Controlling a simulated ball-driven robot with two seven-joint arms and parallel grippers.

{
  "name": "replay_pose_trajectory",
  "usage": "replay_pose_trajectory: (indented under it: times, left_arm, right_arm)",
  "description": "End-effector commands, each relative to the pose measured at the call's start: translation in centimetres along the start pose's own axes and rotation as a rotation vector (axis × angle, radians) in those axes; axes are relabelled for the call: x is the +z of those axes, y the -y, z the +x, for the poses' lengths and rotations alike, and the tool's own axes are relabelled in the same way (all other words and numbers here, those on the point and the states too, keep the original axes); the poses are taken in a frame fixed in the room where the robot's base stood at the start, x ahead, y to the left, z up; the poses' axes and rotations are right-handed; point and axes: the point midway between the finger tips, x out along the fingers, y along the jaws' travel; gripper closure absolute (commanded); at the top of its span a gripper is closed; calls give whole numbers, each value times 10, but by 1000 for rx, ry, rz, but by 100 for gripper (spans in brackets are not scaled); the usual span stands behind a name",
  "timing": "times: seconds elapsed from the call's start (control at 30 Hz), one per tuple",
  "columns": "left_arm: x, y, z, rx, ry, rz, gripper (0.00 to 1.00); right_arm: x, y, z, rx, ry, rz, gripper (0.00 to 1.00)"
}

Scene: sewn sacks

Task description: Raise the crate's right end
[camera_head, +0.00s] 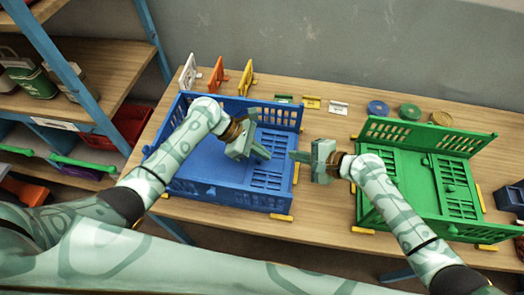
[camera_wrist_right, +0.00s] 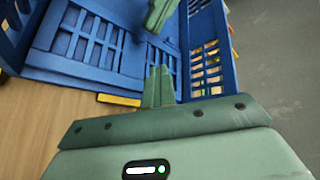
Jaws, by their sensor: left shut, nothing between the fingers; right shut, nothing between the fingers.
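A blue crate (camera_head: 216,170) stands on the table at the left. Its back wall (camera_head: 265,115) and left end are upright. Its slotted right end panel (camera_head: 270,178) lies folded down flat inside; in the right wrist view the slotted panel (camera_wrist_right: 85,40) also lies flat. My left gripper (camera_head: 262,152) is shut and empty above the crate's right part. My right gripper (camera_head: 298,156) is shut and empty at the crate's right edge, pointing left; its fingers show in the right wrist view (camera_wrist_right: 158,85). Whether either gripper touches the panel, I cannot tell.
A green crate (camera_head: 410,180) with its back wall upright stands at the right. White (camera_head: 188,72), orange (camera_head: 217,74) and yellow (camera_head: 247,77) upright pieces stand behind the blue crate. Several coloured rings lie farther right. A shelf (camera_head: 95,62) stands at the left.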

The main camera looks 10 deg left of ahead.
Motion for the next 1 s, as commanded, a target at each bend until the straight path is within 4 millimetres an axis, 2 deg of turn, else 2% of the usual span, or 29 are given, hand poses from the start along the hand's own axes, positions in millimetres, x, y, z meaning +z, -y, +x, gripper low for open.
replay_pose_trajectory:
  times: [0.1, 0.2, 0.47, 0.57, 0.67, 1.0]
  left_arm:
    - [0, 0, 0, 0, 0, 0, 100]
    - [0, 0, 0, 0, 0, 0, 100]
    - [0, 0, 0, 0, 0, 0, 100]
    - [0, 0, 0, 0, 0, 0, 100]
    - [0, 0, 0, 0, 0, 0, 100]
    - [0, 0, 0, 0, 0, 0, 100]
  right_arm:
    - [0, 0, 0, 0, 0, 0, 99]
    - [0, 0, 0, 0, 0, 0, 74]
    - [0, 0, 0, 0, 0, 0, 74]
    - [-1, 0, -7, 0, -2, -2, 74]
    - [-2, -1, -23, 0, -2, -2, 74]
    - [-1, -1, -98, 2, -2, -2, 74]
